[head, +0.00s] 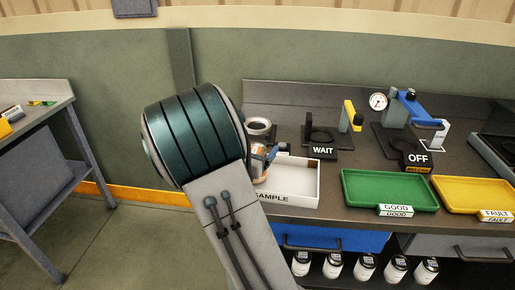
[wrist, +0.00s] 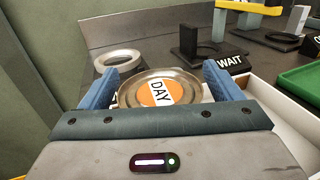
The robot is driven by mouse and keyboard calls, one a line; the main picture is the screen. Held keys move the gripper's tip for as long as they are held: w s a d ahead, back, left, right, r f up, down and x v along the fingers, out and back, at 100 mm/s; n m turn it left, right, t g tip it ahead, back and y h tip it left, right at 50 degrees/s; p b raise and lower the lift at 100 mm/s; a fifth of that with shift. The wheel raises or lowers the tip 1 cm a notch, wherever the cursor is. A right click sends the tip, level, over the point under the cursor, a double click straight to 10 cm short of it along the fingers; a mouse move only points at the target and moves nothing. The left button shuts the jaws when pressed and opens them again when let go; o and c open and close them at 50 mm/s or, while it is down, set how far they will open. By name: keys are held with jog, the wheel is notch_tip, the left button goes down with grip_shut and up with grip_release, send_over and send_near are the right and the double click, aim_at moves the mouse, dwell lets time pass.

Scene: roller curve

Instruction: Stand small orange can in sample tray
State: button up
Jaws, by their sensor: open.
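The small orange can (wrist: 158,92) shows its round metal-rimmed top with an orange label reading DAY in the wrist view. It is upright between the two blue fingers of my gripper (wrist: 160,73), which is open around it. In the head view only a sliver of the can (head: 258,163) shows beside the gripper (head: 271,152); my arm hides the rest. The white sample tray (head: 291,187) lies on the bench, its left part behind my arm. The can is at the tray's left end; its base is hidden, so I cannot tell whether it touches the tray floor.
A grey ring-shaped item (head: 258,126) stands behind the can. The WAIT stand (head: 321,150) and OFF device (head: 416,160) are farther back. The green GOOD tray (head: 385,188) and yellow FAULT tray (head: 475,193) lie to the right. Several white bottles (head: 333,266) are below.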

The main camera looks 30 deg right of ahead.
jog(key=shift+r, duration=0.2)
jog(key=v, duration=1.2)
jog(key=s+d+m+g, duration=0.1)
jog(key=s+m+g, duration=0.1)
jog(key=s+d+f+m+g, duration=0.1)
jog(key=s+d+m+g, duration=0.1)
jog(key=s+m, duration=0.1)
jog(key=s+d+m+g, duration=0.2)
jog(key=s+m+g, duration=0.1)
jog(key=shift+s+d+f+y, duration=0.15)
jog(key=shift+d+f+y, duration=0.1)
jog(key=shift+y, duration=0.15)
jog(key=s+a+f+m+g+y, duration=0.3)
jog(key=s+a+m+g+y, duration=0.15)
jog(key=s+m+y, duration=0.55)
jog(key=a+r+m+t+y, duration=0.3)
jog(key=a+m, duration=0.4)
jog(key=a, duration=0.1)
jog(key=shift+s+r+t+y, duration=0.25)
jog(key=shift+s+t+y, duration=0.05)
jog(key=shift+t+y, duration=0.1)
